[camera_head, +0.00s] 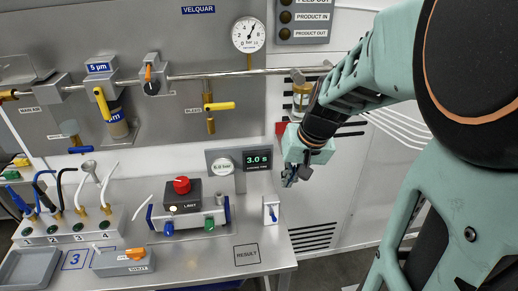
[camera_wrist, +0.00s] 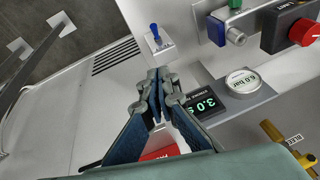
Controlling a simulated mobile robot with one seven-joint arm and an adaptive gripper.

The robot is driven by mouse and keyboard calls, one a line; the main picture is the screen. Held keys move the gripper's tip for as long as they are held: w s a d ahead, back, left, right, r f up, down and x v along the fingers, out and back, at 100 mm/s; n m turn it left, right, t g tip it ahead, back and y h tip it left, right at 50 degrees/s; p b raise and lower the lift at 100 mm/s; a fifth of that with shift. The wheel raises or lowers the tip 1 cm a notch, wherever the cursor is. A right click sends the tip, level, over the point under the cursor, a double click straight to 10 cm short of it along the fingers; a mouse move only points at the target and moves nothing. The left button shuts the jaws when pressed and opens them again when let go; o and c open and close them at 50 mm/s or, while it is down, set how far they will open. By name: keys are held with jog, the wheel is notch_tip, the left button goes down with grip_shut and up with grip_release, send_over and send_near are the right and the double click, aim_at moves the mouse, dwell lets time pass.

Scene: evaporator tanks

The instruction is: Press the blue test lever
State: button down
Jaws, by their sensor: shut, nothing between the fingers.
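A small blue lever (camera_head: 272,213) stands on a white base at the right end of the workbench. In the wrist view the lever (camera_wrist: 155,31) sticks up from its white block, ahead of the fingers. The label on the block is too small to read. My gripper (camera_head: 289,181) is shut and empty. It hangs above the right edge of the bench, above and slightly right of the blue lever in the head view. In the wrist view the fingertips (camera_wrist: 157,78) are together, apart from the lever and its block.
A display reading 3.0 s (camera_head: 257,160) and a round gauge (camera_head: 222,167) stand close behind the lever. A limit box with a red knob (camera_head: 182,186) is to its left. The RESULT square (camera_head: 247,254) is clear bench. White cabinets with vents (camera_head: 313,237) are at the right.

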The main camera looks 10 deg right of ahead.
jog(key=b, duration=0.6)
send_over(273, 214)
jog(key=d, duration=0.1)
jog(key=f, duration=1)
jog(key=shift+w+d, duration=0.15)
jog(key=shift+w, duration=0.05)
jog(key=shift+s+a+f+b, duration=0.2)
jog(key=shift+s+f+b, duration=0.5)
jog(key=shift+f, duration=0.2)
jog(key=shift+s+a+f+b, duration=0.15)
jog(key=shift+s+f+b, duration=0.15)
jog(key=shift+f, duration=0.15)
jog(key=shift+f+b, duration=0.15)
jog(key=shift+b, duration=0.45)
